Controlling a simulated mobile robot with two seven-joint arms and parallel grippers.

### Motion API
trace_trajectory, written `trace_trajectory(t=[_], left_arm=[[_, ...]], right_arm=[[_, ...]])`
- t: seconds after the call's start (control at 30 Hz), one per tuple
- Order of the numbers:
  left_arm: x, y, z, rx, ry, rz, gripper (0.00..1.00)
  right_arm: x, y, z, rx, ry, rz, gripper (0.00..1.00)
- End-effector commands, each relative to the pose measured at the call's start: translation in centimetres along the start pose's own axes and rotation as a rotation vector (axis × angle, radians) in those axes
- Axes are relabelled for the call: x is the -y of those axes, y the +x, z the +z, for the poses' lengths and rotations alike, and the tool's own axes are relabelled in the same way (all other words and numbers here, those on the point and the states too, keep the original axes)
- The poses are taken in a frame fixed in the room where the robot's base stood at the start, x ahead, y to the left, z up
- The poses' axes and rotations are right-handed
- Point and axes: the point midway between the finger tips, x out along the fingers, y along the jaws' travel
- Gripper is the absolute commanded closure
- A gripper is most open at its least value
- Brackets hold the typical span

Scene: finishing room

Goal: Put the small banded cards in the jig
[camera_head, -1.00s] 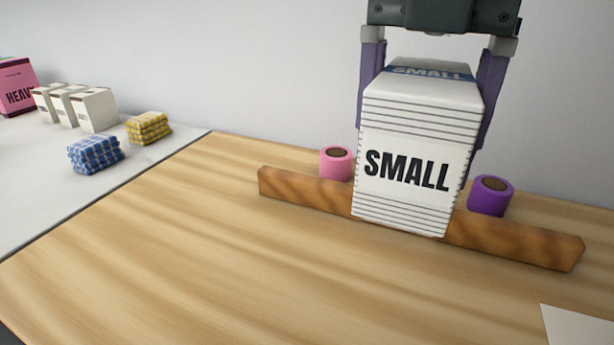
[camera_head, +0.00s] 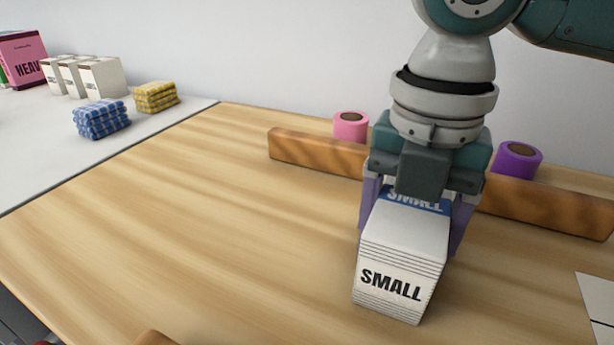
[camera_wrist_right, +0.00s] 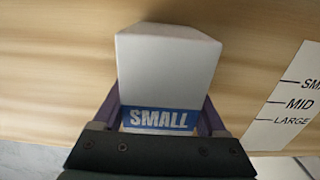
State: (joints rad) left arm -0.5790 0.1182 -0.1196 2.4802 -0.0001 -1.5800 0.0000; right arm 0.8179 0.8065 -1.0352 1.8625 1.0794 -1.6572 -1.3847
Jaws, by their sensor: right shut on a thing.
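The small banded cards (camera_head: 392,275) are a white block with fine edge lines, the word SMALL on the near face and a blue SMALL band on top. My right gripper (camera_head: 413,225) is shut on the block, with a purple finger on each side. The right wrist view also shows the block (camera_wrist_right: 165,65) between the fingers, its blue band nearest the gripper. The block is in front of a long brown wooden bar (camera_head: 315,152), apart from it. I cannot tell whether its underside touches the table. I cannot tell for sure which piece is the jig. My left gripper is not in view.
Pink (camera_head: 350,127) and purple (camera_head: 518,160) rolls stand behind the bar. A white sheet (camera_head: 598,300) lies at right; its size labels show in the wrist view (camera_wrist_right: 290,105). Folded blue (camera_head: 101,120) and yellow (camera_head: 156,97) checked cloths lie on the left surface.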

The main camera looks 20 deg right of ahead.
Motion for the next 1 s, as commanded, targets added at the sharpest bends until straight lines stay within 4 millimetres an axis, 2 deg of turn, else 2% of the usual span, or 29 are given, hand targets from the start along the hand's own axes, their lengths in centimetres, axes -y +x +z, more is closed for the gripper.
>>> trace_trajectory(t=[0.23, 0.27, 0.43, 0.47, 0.77, 0.87, 1.0], left_arm=[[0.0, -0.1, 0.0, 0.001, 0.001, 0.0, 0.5], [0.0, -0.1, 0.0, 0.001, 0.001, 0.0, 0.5], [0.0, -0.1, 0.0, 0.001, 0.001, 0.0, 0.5], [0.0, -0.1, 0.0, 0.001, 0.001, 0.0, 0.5], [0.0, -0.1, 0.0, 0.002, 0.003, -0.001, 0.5], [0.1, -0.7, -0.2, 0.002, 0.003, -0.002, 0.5], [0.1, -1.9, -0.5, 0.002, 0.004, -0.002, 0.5]], right_arm=[[0.0, 0.2, 0.0, 0.0, 0.0, 0.0, 0.99], [0.0, 0.2, 0.0, 0.0, 0.0, 0.0, 0.22], [0.0, 0.2, 0.0, 0.0, 0.0, 0.0, 0.03], [0.0, 0.2, 0.0, 0.0, 0.0, 0.0, 0.0], [0.0, -0.3, 0.0, 0.001, 0.0, 0.001, 0.0], [-0.1, -1.8, 0.1, 0.002, 0.0, 0.002, 0.0], [-0.1, -5.0, 0.1, 0.003, -0.001, 0.003, 0.0]])
